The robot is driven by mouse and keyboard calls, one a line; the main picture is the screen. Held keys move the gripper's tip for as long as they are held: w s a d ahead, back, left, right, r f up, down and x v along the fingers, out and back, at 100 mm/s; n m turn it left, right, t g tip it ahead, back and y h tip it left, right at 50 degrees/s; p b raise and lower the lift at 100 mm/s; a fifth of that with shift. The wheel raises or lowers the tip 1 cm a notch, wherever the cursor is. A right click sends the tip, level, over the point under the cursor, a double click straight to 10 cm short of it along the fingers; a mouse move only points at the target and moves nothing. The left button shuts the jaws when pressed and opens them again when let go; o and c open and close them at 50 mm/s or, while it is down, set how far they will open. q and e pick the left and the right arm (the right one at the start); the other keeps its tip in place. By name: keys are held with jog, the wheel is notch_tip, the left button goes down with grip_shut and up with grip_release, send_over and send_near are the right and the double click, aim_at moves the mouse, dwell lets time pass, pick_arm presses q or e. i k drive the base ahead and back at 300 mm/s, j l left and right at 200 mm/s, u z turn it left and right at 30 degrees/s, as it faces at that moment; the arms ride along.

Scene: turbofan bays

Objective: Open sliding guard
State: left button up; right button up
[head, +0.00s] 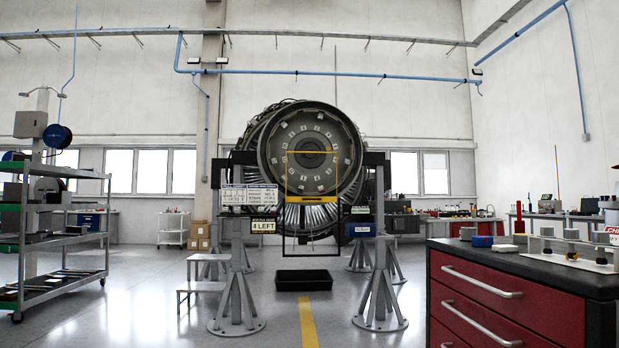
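A turbofan engine (310,135) hangs in a dark stand at mid-room, its round grey face toward me. In front of it is a thin yellow rectangular frame that looks like the sliding guard (286,172), with a thicker yellow bar (307,199) along its lower part. A thin dark frame (284,232) extends below the yellow one. The engine face shows through the yellow frame, and I cannot tell whether a clear panel fills it. Neither of my grippers is in view.
A red drawer cabinet (500,300) with a dark top stands close at the right. A shelf cart (60,260) is at the left. Stand legs (237,305), a small step (200,290) and a black tray (304,280) are around the engine.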

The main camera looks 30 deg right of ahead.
aim_at(288, 199)
jog(key=i+l+z, duration=0.2)
jog(key=i, duration=0.15)
jog(key=i+l+z, duration=0.2)
jog(key=i, duration=0.2)
jog(key=i+z, duration=0.35)
jog(key=i, duration=2.05)
